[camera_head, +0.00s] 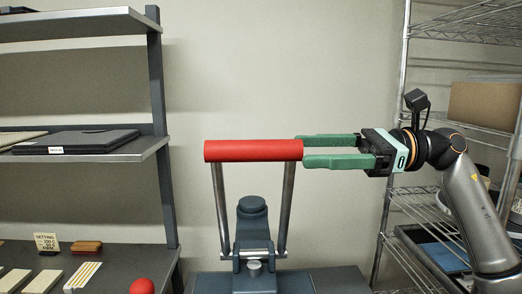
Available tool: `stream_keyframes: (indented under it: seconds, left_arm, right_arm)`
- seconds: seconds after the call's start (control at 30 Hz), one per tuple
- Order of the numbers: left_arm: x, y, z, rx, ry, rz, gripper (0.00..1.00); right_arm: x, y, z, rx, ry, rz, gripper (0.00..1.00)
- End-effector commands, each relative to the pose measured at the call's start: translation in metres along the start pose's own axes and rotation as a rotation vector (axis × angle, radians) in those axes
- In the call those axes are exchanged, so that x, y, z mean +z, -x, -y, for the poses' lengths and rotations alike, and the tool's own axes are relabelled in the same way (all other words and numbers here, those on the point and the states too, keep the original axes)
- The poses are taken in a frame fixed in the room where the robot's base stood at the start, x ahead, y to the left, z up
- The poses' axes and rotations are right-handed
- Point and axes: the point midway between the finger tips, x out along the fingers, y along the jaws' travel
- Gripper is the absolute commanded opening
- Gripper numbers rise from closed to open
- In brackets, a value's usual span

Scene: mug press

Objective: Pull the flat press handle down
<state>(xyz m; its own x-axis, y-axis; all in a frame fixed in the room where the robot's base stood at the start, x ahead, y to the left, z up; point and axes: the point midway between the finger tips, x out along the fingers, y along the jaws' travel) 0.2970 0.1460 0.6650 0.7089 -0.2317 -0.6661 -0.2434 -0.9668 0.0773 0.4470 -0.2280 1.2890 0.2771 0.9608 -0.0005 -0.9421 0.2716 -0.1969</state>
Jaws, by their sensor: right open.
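The press handle is a red horizontal bar (253,150) on two metal arms that rise from the dark press body (254,235). The bar is raised, standing above the press. My right gripper (301,150) comes in from the right with its green fingers level and apart. Its fingertips are at the right end of the red bar, one near the top edge and one near the lower edge; I cannot tell if they touch it. My left gripper is not in view.
A grey shelf unit (110,146) at left holds a dark flat case (78,141). A red ball (142,286) and several small blocks lie on its lower shelf. A wire rack (398,200) with a cardboard box (485,104) stands at right. The wall behind the press is bare.

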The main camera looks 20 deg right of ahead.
Motion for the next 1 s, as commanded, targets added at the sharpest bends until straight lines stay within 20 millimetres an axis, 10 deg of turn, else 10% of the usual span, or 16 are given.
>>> stream_keyframes:
  seconds: [0.4, 0.83, 1.0]
  left_arm:
    - [0.003, 0.01, 0.009, -0.024, 0.003, 0.011, 0.57]
    - [0.005, 0.011, 0.011, -0.029, 0.005, 0.009, 0.57]
    - [0.004, 0.011, 0.011, -0.029, 0.005, 0.01, 0.57]
  right_arm:
    - [0.002, -0.074, 0.0, 0.002, 0.0, 0.001, 0.7]
    - [0.0, -0.083, 0.0, 0.0, -0.001, 0.001, 0.7]
    - [0.0, -0.083, 0.0, 0.0, -0.001, 0.001, 0.51]
